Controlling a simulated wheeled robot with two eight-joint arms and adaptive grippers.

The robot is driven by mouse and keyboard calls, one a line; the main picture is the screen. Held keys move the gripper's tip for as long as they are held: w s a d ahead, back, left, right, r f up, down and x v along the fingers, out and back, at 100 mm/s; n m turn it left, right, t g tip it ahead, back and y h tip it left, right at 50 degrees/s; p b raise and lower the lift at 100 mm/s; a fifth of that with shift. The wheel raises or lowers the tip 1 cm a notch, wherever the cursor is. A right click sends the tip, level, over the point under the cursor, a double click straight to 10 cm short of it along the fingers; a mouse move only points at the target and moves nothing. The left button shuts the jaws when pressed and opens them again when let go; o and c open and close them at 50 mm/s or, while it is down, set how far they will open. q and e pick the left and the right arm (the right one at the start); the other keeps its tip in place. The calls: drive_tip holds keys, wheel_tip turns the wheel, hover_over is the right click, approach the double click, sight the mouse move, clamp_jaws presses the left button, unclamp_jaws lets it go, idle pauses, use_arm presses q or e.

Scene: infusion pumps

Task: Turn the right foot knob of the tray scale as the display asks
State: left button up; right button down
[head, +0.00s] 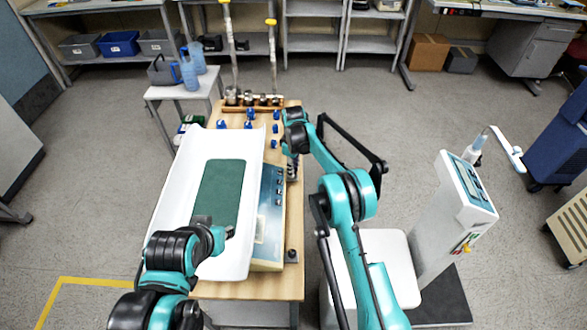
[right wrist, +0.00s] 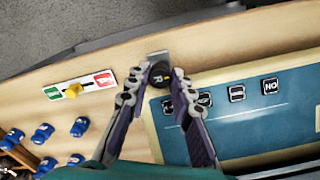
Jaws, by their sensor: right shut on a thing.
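The tray scale has a white tray (head: 168,205) with a green mat (head: 222,190) in it and a blue front panel (head: 270,205). The panel also shows in the right wrist view (right wrist: 240,125), with several dark square labels, one reading NO. I cannot read any display text. My right gripper (right wrist: 160,78) is shut on a black round foot knob (right wrist: 160,71) marked R, beside the panel's corner. In the head view the right gripper (head: 292,168) is small and partly hidden by its arm. My left gripper (head: 228,233) is over the tray's near part; its jaws are unclear.
Another dark foot knob (head: 291,255) sits at the panel's near end. A green-and-red slide strip (right wrist: 79,87) with a yellow knob and several blue pieces (right wrist: 43,133) lie beside the scale on the wooden table (head: 283,285).

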idle(0.5)
drive_tip(key=c, duration=1.6)
unclamp_jaws()
wheel_tip(320, 180, up, 12)
drive_tip(key=s+d+r+m+t, duration=0.2)
drive_tip(key=s+d+r+m, duration=0.1)
drive_tip(key=s+d+r, duration=0.4)
drive_tip(key=s+d+r+m+t, duration=0.25)
drive_tip(key=s+d+r, duration=0.25)
drive_tip(key=s+r, duration=0.45)
drive_tip(key=s+d+f+m+t, duration=0.1)
drive_tip(key=s+d+f+m, duration=0.1)
drive_tip(key=s, duration=0.5)
drive_tip(key=s+d+f+m, duration=0.2)
drive_tip(key=s, duration=0.5)
drive_tip(key=s+d+f+m+t, duration=0.1)
drive_tip(key=s+d+f+m, duration=0.1)
drive_tip(key=s, duration=0.6)
drive_tip(key=shift+d+f+m+t, duration=0.3)
drive_tip(key=shift+f+m+t, duration=0.05)
drive_tip(key=shift+m, duration=0.2)
